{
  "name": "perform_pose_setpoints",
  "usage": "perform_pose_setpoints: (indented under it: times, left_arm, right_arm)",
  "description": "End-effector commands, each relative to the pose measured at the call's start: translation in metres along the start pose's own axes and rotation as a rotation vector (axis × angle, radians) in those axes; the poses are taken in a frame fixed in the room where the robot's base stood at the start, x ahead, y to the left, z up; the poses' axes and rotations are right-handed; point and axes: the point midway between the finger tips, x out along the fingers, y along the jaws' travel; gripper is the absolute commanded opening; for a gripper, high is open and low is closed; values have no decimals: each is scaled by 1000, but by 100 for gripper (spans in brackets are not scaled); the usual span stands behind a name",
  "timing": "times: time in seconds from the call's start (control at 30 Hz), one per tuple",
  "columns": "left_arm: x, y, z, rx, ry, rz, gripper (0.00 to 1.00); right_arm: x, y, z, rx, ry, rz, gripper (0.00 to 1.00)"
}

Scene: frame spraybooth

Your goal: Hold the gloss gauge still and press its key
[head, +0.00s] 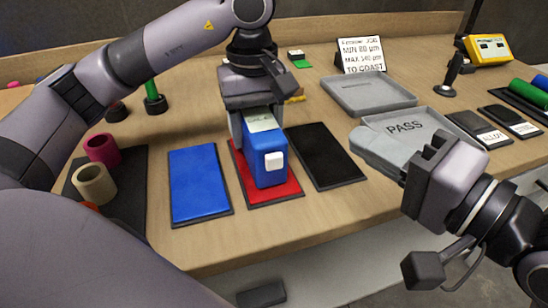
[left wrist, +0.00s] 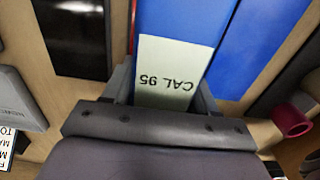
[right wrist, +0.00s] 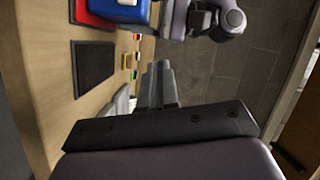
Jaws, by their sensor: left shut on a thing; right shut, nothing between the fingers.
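The gloss gauge (head: 266,165) is a blue block with a pale key (head: 274,161) on its near end. It stands on the red panel (head: 284,190). A label reading CAL 95 lies on its top, and it shows in the left wrist view (left wrist: 172,75). My left gripper (head: 256,122) is shut on the gauge's far part, one finger on each side. My right gripper (head: 425,165) is shut and empty, to the right of the gauge and apart from it, by the PASS tray. In the right wrist view the gauge (right wrist: 130,12) is at the top.
A blue panel (head: 198,183) and a black panel (head: 324,155) flank the red one. The PASS tray (head: 390,118) and another grey tray (head: 365,92) are at right. A yellow meter (head: 489,48) stands far right.

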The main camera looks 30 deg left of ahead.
Motion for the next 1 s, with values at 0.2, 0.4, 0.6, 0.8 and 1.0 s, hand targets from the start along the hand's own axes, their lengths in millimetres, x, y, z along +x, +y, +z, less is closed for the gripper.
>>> perform_pose_setpoints:
  times: [0.2,0.4,0.6,0.8,1.0]
  left_arm:
    - [4,-1,2,5,-6,-10,9]
    - [4,-1,2,5,-6,-10,9]
    - [4,-1,2,5,-7,-10,9]
    - [4,-1,2,5,-7,-10,9]
    - [4,-1,2,5,-7,-10,9]
  right_arm:
    - [14,-20,37,131,-123,173,0]
    - [15,-23,61,231,-127,369,0]
    - [11,-20,70,291,-70,506,0]
    - [10,-17,72,316,-36,554,0]
    - [26,-8,75,321,-35,558,0]
